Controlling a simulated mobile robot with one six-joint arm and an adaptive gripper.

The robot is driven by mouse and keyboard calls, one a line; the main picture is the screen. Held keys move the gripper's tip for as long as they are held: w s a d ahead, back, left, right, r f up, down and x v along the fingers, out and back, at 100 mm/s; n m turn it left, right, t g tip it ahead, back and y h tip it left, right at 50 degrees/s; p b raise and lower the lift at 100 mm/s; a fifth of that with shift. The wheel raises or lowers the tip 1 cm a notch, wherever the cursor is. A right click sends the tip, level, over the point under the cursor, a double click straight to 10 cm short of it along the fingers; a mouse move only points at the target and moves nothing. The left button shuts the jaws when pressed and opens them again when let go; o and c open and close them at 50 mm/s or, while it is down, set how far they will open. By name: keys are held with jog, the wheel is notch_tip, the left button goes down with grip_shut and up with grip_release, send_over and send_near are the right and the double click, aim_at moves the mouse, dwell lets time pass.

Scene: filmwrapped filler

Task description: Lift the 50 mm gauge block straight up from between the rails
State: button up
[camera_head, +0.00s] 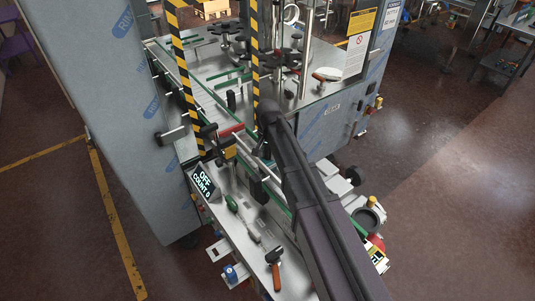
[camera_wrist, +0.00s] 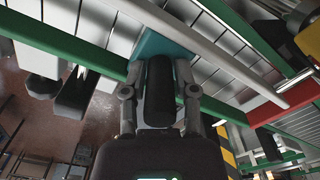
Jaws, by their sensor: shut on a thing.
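The gauge block is the teal block (camera_wrist: 163,42) in the wrist view, beyond my gripper's dark fingers and between the rails. My gripper (camera_wrist: 160,66) is shut on it. The fingers hide the block's near part, and I cannot tell whether its underside is clear of the conveyor. A green-edged rail (camera_wrist: 66,47) and a grey rail (camera_wrist: 200,62) run diagonally past it. In the head view, my arm hides the block and most of my gripper, over the narrow conveyor with green-edged rails (camera_head: 206,92).
A red piece (camera_wrist: 267,113) lies along the rail at right. Striped posts (camera_head: 187,95) and a blue-filmed cabinet (camera_head: 345,105) stand close to the conveyor. An OFF/COUNT display (camera_head: 203,183) and hand tools, including a hammer (camera_head: 275,262), are on the front deck.

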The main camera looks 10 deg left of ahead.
grip_shut()
jog(key=shift+r+p, duration=1.25)
jog(key=shift+p, duration=0.05)
dwell(1.2)
jog(key=shift+r+p, duration=2.1)
jog(key=shift+r, duration=0.05)
jog(key=shift+r, duration=0.1)
